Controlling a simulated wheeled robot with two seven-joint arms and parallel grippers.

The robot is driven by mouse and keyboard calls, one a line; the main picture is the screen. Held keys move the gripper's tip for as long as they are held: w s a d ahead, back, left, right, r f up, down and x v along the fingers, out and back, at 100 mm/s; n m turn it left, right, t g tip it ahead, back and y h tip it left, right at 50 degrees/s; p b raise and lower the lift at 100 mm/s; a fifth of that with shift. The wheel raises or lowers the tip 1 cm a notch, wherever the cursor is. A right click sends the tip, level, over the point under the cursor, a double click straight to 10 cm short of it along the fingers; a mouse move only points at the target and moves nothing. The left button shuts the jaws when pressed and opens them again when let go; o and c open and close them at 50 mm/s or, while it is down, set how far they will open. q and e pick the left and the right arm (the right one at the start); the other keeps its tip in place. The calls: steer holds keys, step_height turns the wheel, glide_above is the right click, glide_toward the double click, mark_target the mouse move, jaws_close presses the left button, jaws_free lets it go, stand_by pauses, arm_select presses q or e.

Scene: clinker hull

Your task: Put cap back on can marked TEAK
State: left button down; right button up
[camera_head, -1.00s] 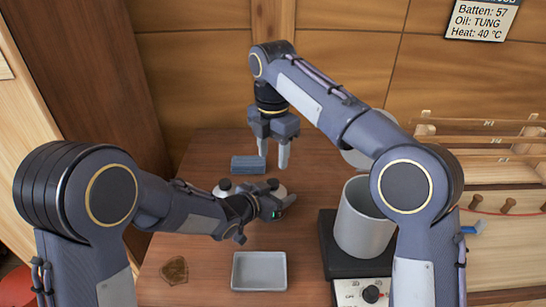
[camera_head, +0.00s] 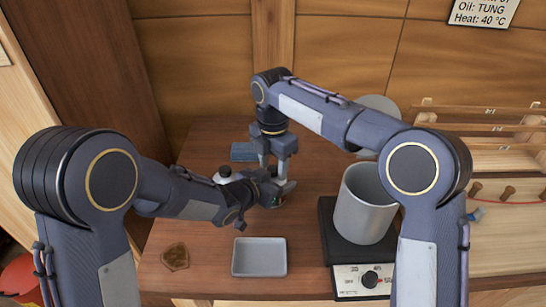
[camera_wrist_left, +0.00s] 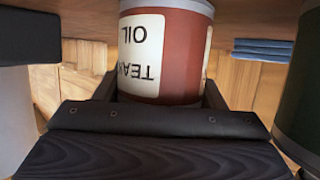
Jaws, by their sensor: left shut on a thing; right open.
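The red can marked TEAK OIL (camera_wrist_left: 170,55) appears upside down in the left wrist view, between my left fingers. In the head view only part of its pale top (camera_head: 289,186) shows; the arms hide the rest. My left gripper (camera_head: 276,190) is shut on this can. My right gripper (camera_head: 274,169) points down, open, with its fingers right over the can's top. Whether the cap is between the right fingers, or on the can, I cannot tell.
Beside it stands a green can (camera_wrist_left: 302,95), with a black cap (camera_head: 225,171) in the head view. A grey tray (camera_head: 259,257) is in front. A grey pot (camera_head: 362,212) on a heater (camera_head: 345,278) stands to the right.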

steer(key=c, duration=1)
steer(key=m, duration=0.3)
steer(key=shift+c, duration=0.2)
steer(key=o, duration=1.1)
